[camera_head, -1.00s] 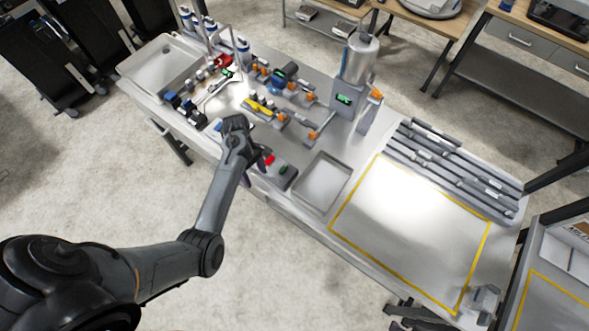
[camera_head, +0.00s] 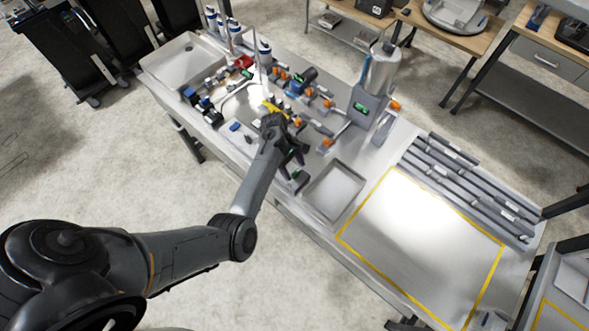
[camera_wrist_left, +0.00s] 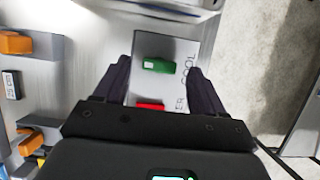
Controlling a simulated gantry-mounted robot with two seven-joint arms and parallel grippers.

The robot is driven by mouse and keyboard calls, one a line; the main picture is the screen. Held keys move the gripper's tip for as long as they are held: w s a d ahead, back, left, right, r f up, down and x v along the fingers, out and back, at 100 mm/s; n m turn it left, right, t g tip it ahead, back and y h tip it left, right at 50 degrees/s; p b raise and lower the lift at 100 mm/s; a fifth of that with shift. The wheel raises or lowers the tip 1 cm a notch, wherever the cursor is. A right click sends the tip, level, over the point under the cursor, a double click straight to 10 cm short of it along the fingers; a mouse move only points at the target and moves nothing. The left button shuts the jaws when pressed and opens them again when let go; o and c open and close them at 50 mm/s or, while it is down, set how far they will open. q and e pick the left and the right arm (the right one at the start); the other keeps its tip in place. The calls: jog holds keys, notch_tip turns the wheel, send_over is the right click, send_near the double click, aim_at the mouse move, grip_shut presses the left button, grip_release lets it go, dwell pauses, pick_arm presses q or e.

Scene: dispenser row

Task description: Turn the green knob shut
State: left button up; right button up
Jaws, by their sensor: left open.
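The green knob (camera_wrist_left: 157,66) is a small bar on a light grey panel. In the left wrist view it lies crosswise between my left gripper's two dark fingers (camera_wrist_left: 158,72), with a gap on both sides. I cannot tell how high the fingertips are above the panel. In the head view the green knob (camera_head: 297,174) shows just past my left gripper (camera_head: 291,157), on the box near the bench's front edge. My left gripper is open and empty. A red knob (camera_wrist_left: 150,106) sits beside the green one, partly hidden by the gripper body. My right gripper is not in view.
An empty tray (camera_head: 334,190) lies just right of the knob box. Orange-handled valves (camera_head: 324,145) and pipework stand behind the gripper. A metal tank (camera_head: 380,70) rises at the back. A yellow-outlined area (camera_head: 420,245) at the right is clear.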

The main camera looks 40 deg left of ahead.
pick_arm(q)
jog(key=shift+x, duration=0.9)
jog(key=c, duration=1.1)
